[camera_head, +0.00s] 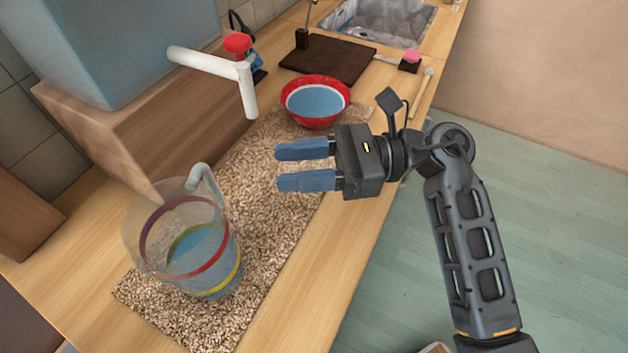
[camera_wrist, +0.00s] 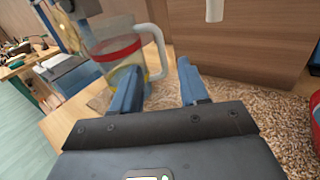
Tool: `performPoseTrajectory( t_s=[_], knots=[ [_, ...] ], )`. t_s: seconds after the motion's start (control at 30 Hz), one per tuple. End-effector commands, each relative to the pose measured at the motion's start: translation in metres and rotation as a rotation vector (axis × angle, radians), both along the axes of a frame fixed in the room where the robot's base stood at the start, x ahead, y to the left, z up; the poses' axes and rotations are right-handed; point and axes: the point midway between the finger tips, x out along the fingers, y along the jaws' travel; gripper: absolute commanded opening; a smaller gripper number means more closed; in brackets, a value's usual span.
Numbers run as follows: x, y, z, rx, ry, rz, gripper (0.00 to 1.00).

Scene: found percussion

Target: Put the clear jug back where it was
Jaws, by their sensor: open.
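The clear jug (camera_head: 185,240) stands upright at the near left part of the speckled mat (camera_head: 262,178). It has red and yellow bands, some blue liquid inside and a pale handle toward the back right. It also shows in the wrist view (camera_wrist: 119,47), beyond my fingers, with its handle toward the right. My gripper (camera_head: 278,167) is open and empty, to the right of the jug and above the mat, with its blue fingers pointing left. The fingers are apart from the jug. In the wrist view, the left finger overlaps part of the jug.
A red bowl (camera_head: 316,103) of blue liquid sits at the mat's far end. A white spout (camera_head: 247,90) sticks out from the blue tank (camera_head: 120,45) on a wooden block (camera_head: 150,125). A dark board (camera_head: 327,60) and sink (camera_head: 380,20) lie farther back. The near-right mat is clear.

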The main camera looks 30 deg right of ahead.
Motion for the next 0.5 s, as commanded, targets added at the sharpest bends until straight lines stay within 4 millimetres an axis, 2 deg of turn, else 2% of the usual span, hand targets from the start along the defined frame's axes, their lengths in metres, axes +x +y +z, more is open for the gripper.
performPoseTrajectory(
  t_s=[0.27,0.37,0.5],
  knots=[
    [-0.003,0.002,0.001,0.02,0.009,-0.002,0.44],
    [-0.016,0.01,0.004,0.114,0.057,-0.013,0.44],
    [-0.051,0.025,0.019,0.4,0.213,-0.043,0.44]
  ],
)
